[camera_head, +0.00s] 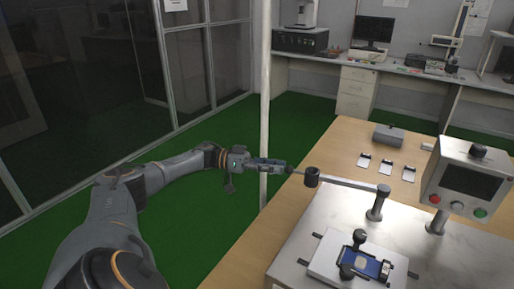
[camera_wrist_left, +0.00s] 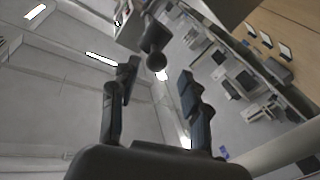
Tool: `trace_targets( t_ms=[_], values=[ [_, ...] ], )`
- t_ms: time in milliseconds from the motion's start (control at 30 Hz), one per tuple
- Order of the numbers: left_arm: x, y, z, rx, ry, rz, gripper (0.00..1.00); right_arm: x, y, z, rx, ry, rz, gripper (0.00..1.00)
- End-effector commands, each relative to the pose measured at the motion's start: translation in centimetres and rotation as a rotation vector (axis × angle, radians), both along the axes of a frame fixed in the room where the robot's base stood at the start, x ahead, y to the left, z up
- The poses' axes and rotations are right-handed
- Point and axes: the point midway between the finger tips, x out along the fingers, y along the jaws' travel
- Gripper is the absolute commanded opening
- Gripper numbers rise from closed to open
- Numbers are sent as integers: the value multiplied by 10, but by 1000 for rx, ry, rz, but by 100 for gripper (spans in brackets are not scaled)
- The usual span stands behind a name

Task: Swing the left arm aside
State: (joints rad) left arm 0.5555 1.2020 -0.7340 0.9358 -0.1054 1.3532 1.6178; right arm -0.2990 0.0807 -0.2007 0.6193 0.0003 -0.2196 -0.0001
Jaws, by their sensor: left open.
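A grey swing arm (camera_head: 345,183) reaches left from a short post (camera_head: 376,206) on the white-topped test station (camera_head: 322,215). Its free end has a dark cylindrical knob (camera_head: 312,177), which overhangs the station's left side. My left gripper (camera_head: 289,168) is just left of this knob and points towards it. In the left wrist view my left gripper (camera_wrist_left: 158,72) is open, with nothing between its fingers. The dark knob (camera_wrist_left: 154,40) shows just beyond the fingertips there. Contact cannot be made out. My right gripper is out of view.
A phone (camera_head: 366,266) lies in a fixture on the station. A control box (camera_head: 468,180) with buttons stands at the right. Several small devices (camera_head: 387,166) and a grey box (camera_head: 389,136) lie on the wooden table (camera_head: 343,135). A white pole (camera_head: 265,100) rises behind my gripper.

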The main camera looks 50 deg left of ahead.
Motion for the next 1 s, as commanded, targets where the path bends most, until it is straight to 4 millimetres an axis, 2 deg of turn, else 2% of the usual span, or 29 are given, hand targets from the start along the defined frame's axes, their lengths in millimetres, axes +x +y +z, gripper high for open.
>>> trace_targets(
  t_ms=[33, 200, 400, 1000],
  values=[
    [-7, 11, 0, 2, 2, 4, 47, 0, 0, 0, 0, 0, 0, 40],
    [-26, 40, 0, 1, 0, 5, 47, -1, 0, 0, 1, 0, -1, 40],
    [-40, 59, 0, 1, -1, 3, 47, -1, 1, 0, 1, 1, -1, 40],
    [-43, 64, 0, 1, -1, 1, 47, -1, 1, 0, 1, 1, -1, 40]
  ],
)
